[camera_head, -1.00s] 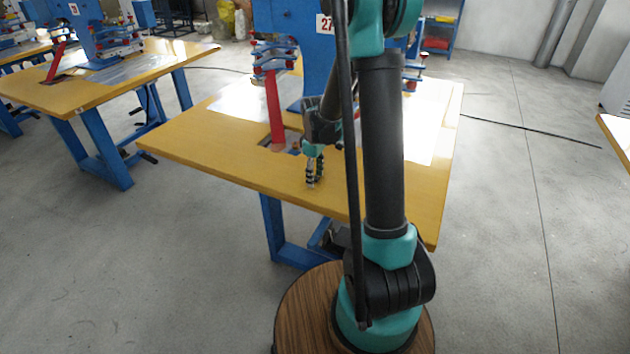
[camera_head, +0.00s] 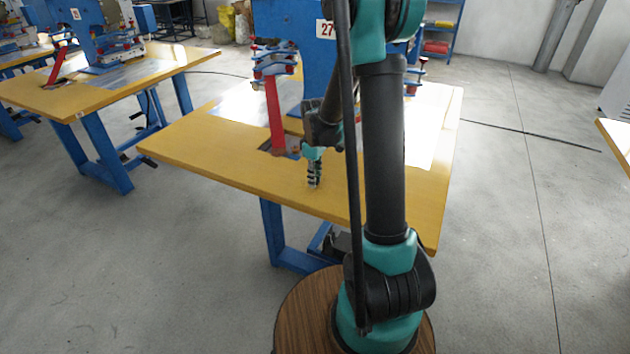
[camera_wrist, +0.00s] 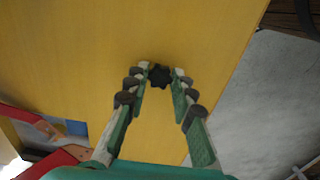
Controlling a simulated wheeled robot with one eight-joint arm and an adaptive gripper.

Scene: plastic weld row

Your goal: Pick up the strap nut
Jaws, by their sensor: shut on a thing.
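The strap nut (camera_wrist: 159,76) is a small dark, lobed knob between my fingertips in the wrist view, seen against the yellow tabletop. My gripper (camera_wrist: 160,74) is shut on it, with one green-and-grey finger on each side. In the head view my gripper (camera_head: 314,185) points down at the yellow table (camera_head: 215,160), close to its front edge. The nut cannot be made out in the head view. I cannot tell whether the nut still touches the table.
A blue machine (camera_head: 305,50) with a red lever (camera_head: 273,115) stands on the table behind my gripper, beside a cutout. A second table (camera_head: 100,85) stands to the left. The tabletop left of my gripper is clear.

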